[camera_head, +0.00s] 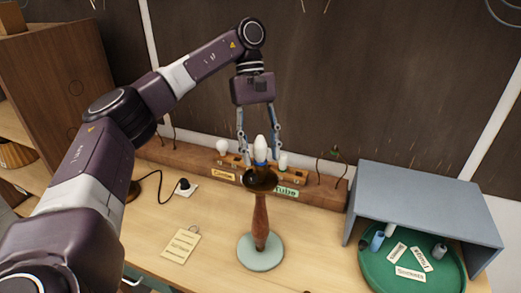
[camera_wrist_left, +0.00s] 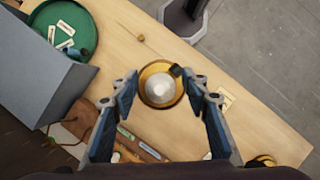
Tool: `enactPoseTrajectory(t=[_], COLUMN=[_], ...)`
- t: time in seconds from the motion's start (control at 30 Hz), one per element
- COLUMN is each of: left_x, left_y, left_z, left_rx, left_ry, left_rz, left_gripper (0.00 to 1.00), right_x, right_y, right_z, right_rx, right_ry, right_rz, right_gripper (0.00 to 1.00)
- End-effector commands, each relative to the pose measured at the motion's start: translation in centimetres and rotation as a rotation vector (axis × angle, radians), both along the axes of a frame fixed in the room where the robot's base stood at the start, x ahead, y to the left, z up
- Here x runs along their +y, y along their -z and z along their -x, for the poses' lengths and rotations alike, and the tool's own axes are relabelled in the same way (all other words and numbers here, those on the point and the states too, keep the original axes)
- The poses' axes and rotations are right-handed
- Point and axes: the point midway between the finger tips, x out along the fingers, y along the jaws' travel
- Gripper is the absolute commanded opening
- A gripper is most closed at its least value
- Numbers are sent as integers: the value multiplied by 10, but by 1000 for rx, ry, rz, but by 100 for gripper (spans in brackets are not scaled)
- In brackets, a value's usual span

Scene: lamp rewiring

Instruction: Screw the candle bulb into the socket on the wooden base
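The white candle bulb (camera_head: 261,147) stands upright above the dark brass cup at the top of the lamp, with a blue part (camera_head: 260,163) just below it. The lamp has a turned wooden stem (camera_head: 261,220) and a round pale green foot (camera_head: 260,253). My left gripper (camera_head: 261,160) points down over the lamp, one finger on each side of the bulb. In the left wrist view the bulb (camera_wrist_left: 160,87) shows end-on inside the brass cup (camera_wrist_left: 160,68), with gaps to both fingers. The socket is hidden; I cannot tell how deep the bulb sits. My right gripper is not in view.
A wooden rack behind the lamp holds a round bulb (camera_head: 222,145) and a tube bulb (camera_head: 283,160). A grey shelter (camera_head: 430,197) covers a green tray (camera_head: 375,280) with labels at the right. A note card (camera_head: 181,246) and a white plate with a black knob (camera_head: 184,187) lie left.

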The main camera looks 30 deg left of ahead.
Motion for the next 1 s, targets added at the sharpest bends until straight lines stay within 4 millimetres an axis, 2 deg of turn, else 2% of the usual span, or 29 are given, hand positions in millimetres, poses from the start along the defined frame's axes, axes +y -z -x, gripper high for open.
enactPoseTrajectory(t=[0.43, 0.87, 1.0], left_x=[2, 17, 19], left_y=[-7, -50, -56], left_z=[-2, -14, -16], left_rx=[-1, -5, 3], left_ry=[0, -4, 1], left_rz=[0, -3, -1], left_gripper=[45, 45, 45], right_x=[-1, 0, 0], right_y=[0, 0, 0], right_z=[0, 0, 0], right_rx=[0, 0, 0], right_ry=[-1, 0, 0], right_rz=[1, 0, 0], right_gripper=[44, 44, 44])
